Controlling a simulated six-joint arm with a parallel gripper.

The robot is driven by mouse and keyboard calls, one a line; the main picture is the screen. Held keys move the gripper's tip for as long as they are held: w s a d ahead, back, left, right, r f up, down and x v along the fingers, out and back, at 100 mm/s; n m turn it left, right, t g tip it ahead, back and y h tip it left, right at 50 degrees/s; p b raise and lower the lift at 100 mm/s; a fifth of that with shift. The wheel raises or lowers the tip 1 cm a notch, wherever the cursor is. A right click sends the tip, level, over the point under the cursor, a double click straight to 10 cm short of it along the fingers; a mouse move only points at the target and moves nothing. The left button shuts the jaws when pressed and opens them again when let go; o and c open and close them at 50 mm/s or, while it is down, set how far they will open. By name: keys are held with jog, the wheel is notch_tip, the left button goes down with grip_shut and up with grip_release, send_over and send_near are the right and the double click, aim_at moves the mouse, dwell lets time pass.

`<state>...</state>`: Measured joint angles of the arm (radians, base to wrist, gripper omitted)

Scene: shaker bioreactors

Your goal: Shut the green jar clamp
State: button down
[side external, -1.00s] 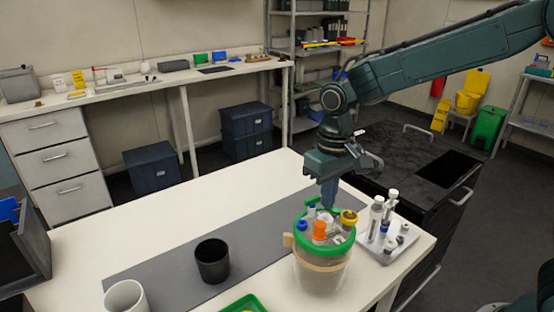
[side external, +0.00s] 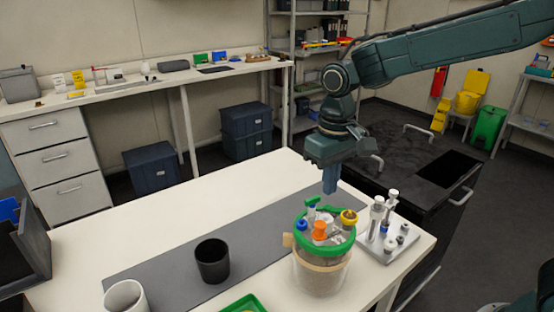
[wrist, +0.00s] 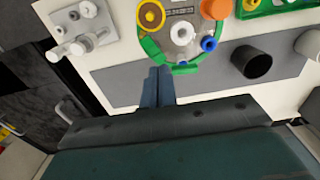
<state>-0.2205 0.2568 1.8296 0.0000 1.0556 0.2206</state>
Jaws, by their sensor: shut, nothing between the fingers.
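The clear jar (side external: 322,276) stands on the white bench with a tan band around it. The green jar clamp (side external: 304,247) rings its top; it also shows in the wrist view (wrist: 149,49). A green piece of it lies at the rim's far side, but I cannot tell whether the clamp is fully shut. Orange, yellow and blue-topped fittings crowd the lid. My gripper (side external: 330,192) is shut and empty, pointing down above the jar's far side, apart from it. In the wrist view its blue fingers (wrist: 158,72) end near the green ring.
A rack with white-capped fittings (side external: 403,241) stands right of the jar. A black cup (side external: 212,261), a white cup (side external: 125,298) and a green tray (side external: 243,305) are to the left. The grey mat (side external: 160,275) between has free room.

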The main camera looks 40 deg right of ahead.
aim_at(330, 206)
notch_tip(330, 206, up, 4)
jog(key=shift+f, duration=0.2)
dwell(0.3)
dwell(0.4)
jog(key=s+d+r+t, duration=0.1)
jog(key=s+d, duration=0.3)
jog(key=s, duration=0.7)
jog(key=s+d+r+t, duration=0.2)
jog(key=s+d+t, duration=0.2)
jog(key=s, duration=0.7)
jog(key=shift+d+t, duration=0.3)
jog(key=shift+d, duration=0.15)
